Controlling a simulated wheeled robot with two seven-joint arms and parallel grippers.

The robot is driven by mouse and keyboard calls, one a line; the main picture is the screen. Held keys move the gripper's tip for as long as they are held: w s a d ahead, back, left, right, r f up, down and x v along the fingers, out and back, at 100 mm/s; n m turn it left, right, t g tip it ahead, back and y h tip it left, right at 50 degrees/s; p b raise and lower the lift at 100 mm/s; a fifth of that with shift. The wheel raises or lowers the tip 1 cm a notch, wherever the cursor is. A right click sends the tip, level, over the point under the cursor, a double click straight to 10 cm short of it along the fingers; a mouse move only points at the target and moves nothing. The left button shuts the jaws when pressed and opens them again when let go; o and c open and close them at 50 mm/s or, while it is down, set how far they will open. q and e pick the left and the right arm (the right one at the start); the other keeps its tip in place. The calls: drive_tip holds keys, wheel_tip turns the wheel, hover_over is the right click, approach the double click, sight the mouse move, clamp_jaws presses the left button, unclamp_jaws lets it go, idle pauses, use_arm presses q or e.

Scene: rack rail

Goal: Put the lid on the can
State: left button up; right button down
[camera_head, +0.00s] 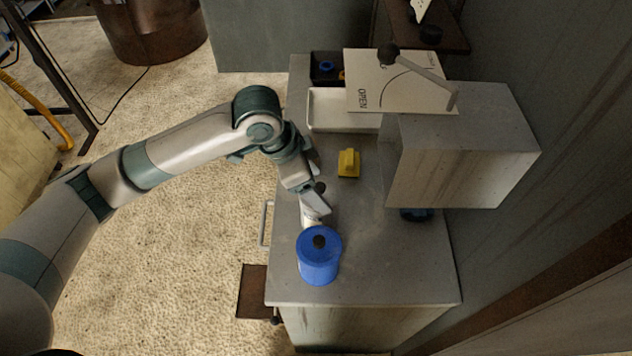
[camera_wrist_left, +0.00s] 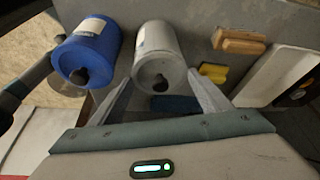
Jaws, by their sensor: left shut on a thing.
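A pale grey-white can (camera_wrist_left: 157,40) stands behind the blue can; in the head view the blue can and my gripper hide most of it. A grey lid (camera_wrist_left: 158,72) with a dark knob is at the can's near end, between the fingers of my left gripper (camera_wrist_left: 160,82). The left gripper (camera_head: 314,200) is shut on the lid from both sides. The lid appears to touch the can's rim; I cannot tell whether it is fully seated. The blue can (camera_head: 319,262) has a dark knob on top and stands beside the gripper; it also shows in the wrist view (camera_wrist_left: 90,45).
A yellow block (camera_head: 348,163) lies on the grey counter (camera_head: 360,270). Behind it stand a white tray (camera_head: 330,122) and a panel marked OPEN (camera_head: 400,90). A metal box (camera_head: 450,165) overhangs the counter's right side. The counter's front right is clear.

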idle(0.3)
idle(0.4)
use_arm(q)
drive_tip(key=o, duration=1.2)
drive_tip(key=shift+o, duration=0.5)
drive_tip(key=shift+r, duration=0.1)
drive_tip(key=shift+r+p, duration=2.3)
drive_tip(key=shift+p, duration=0.3)
drive_tip(key=shift+r, duration=1.15)
